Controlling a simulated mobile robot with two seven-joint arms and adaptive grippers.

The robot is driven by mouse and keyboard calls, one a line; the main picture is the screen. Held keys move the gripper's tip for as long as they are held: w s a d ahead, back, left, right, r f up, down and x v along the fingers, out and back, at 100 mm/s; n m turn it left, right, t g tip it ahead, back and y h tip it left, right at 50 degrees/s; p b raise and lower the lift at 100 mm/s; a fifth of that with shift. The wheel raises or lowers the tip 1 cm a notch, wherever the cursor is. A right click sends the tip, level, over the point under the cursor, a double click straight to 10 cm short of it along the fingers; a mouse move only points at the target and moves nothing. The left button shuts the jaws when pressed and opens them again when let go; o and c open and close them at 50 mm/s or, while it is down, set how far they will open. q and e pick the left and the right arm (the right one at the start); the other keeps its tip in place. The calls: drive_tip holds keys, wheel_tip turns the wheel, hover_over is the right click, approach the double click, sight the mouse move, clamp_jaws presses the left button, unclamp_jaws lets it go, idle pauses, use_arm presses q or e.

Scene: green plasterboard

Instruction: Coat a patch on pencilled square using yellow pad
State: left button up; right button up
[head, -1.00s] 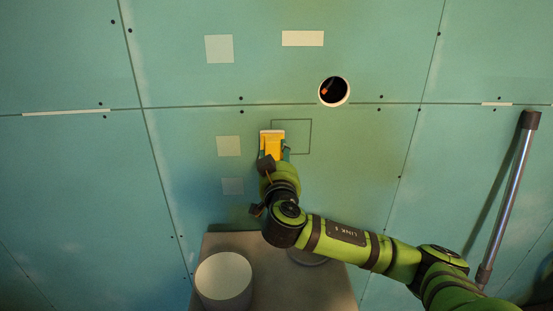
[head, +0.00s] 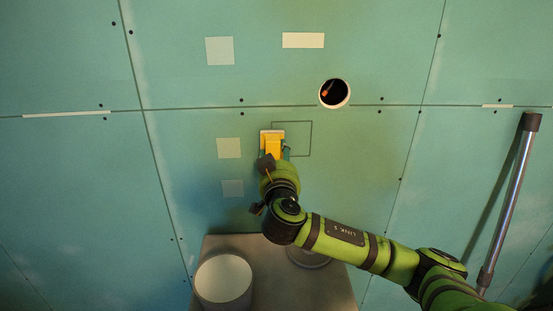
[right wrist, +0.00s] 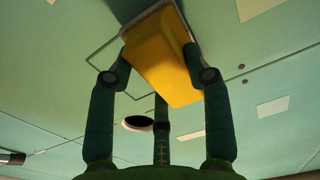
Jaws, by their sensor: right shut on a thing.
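The yellow pad (head: 272,146) is held in my right gripper (head: 273,154), close in front of the green wall. Its pale edge points up. In the right wrist view the yellow pad (right wrist: 165,65) sits between the fingers of my right gripper (right wrist: 160,65). The pencilled square (head: 311,138) is drawn on the wall just right of the pad, and the pad overlaps its left edge in the head view. Part of its outline (right wrist: 100,68) shows in the right wrist view. I cannot tell if the pad touches the wall. My left gripper is not in view.
A round hole with a pale rim (head: 347,93) and a wire lies above right of the square. Several pale patches (head: 219,51) are on the wall. A white tub (head: 223,279) stands on a grey surface (head: 275,255) below. A metal pole (head: 508,200) leans at the right.

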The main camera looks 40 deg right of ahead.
drive_tip(key=shift+w+d, duration=0.25)
drive_tip(key=shift+w, duration=0.05)
drive_tip(key=s+d, duration=0.1)
drive_tip(key=s+d+b, duration=0.1)
drive_tip(key=shift+d, duration=0.35)
drive_tip(key=shift+s+d+f+b, duration=0.1)
drive_tip(key=shift+s+d+b, duration=0.35)
drive_tip(key=shift+d+b, duration=0.3)
drive_tip(key=shift+s+d, duration=0.35)
drive_tip(key=shift+d, duration=0.4)
drive_tip(key=shift+s+d+b, duration=0.25)
drive_tip(key=shift+d+b, duration=0.15)
drive_tip(key=shift+d, duration=0.1)
drive_tip(key=shift+s+d+b, duration=0.25)
drive_tip(key=shift+d+b, duration=0.1)
drive_tip(key=shift+d, duration=0.1)
drive_tip(key=shift+s+d, duration=0.3)
drive_tip(key=shift+d, duration=0.15)
drive_tip(key=shift+r, duration=0.2)
